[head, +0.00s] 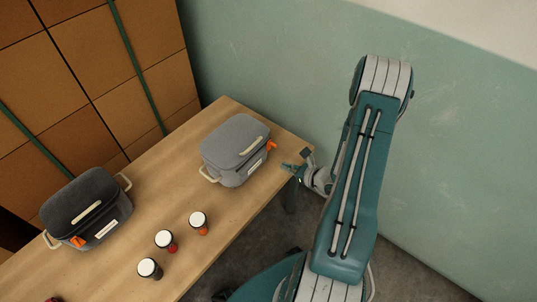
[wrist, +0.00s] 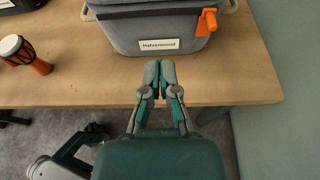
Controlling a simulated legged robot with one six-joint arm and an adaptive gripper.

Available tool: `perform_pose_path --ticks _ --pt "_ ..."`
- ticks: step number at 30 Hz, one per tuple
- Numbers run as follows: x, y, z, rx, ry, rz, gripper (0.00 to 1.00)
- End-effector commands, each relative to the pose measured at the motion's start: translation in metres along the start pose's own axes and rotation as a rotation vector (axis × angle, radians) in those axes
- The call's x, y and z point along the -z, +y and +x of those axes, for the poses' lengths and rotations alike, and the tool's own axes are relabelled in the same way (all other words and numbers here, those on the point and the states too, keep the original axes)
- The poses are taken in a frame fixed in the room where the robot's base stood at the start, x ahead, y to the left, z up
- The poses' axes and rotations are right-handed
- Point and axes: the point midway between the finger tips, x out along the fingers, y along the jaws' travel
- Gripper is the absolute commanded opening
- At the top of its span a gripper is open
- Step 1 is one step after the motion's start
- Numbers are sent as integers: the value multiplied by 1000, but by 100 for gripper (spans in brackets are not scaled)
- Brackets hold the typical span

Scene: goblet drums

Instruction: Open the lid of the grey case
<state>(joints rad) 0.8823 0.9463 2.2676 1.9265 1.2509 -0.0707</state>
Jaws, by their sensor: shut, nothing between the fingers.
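The grey case (head: 236,152) stands on the wooden table near its right end, with its lid down. It has a light handle on the lid, rope-like side handles, a white label and an orange latch (head: 271,145) on its front. In the wrist view the case (wrist: 150,32) is at the top, its label reads roughly "Halvenwood", and the orange latch (wrist: 207,22) is at its right. My gripper (head: 288,166) is just off the case's front right side. In the wrist view my gripper (wrist: 159,66) is shut and empty, in front of and apart from the case, below the label.
A darker case (head: 85,210) with an orange latch stands at the table's left. Several small goblet drums (head: 198,222) stand in front of the cases on the table (head: 215,255). Stacked cardboard boxes (head: 110,70) rise behind; a green wall (head: 450,130) is at the right.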

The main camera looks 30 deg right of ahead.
Motion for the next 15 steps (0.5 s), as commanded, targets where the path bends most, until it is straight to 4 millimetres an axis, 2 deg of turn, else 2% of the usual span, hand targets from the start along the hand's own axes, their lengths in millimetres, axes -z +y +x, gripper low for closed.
perform_pose_path --ticks 15 --pt "-1 3 94 -7 -1 -5 0"
